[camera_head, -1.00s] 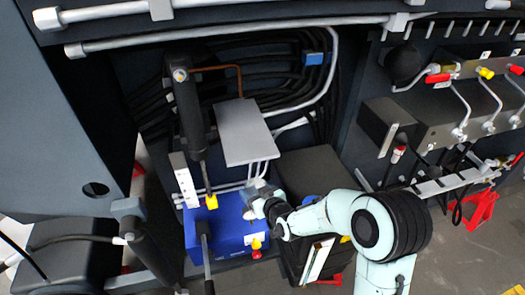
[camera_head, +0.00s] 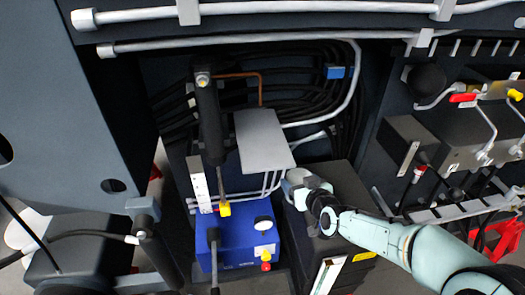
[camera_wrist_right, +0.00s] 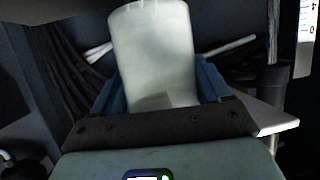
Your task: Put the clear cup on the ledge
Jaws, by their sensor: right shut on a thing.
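My right gripper (camera_head: 298,184) is shut on the clear cup, just right of the grey plate's near right corner in the head view. The clear cup (camera_wrist_right: 153,55) shows as a whitish, see-through cylinder between the blue fingers in the right wrist view. In the head view it is small and mostly hidden by the gripper. A flat grey plate (camera_head: 262,138), which looks like the ledge, sticks out in the middle of the bay. Its edge also shows at the right in the right wrist view (camera_wrist_right: 270,119). My left gripper is not in view.
A blue box (camera_head: 238,240) with a round white gauge and a red knob stands below the plate. A dark box (camera_head: 345,205) is under my right arm. A black cylinder (camera_head: 210,125) rises left of the plate, with black hoses behind. The plate's top looks bare.

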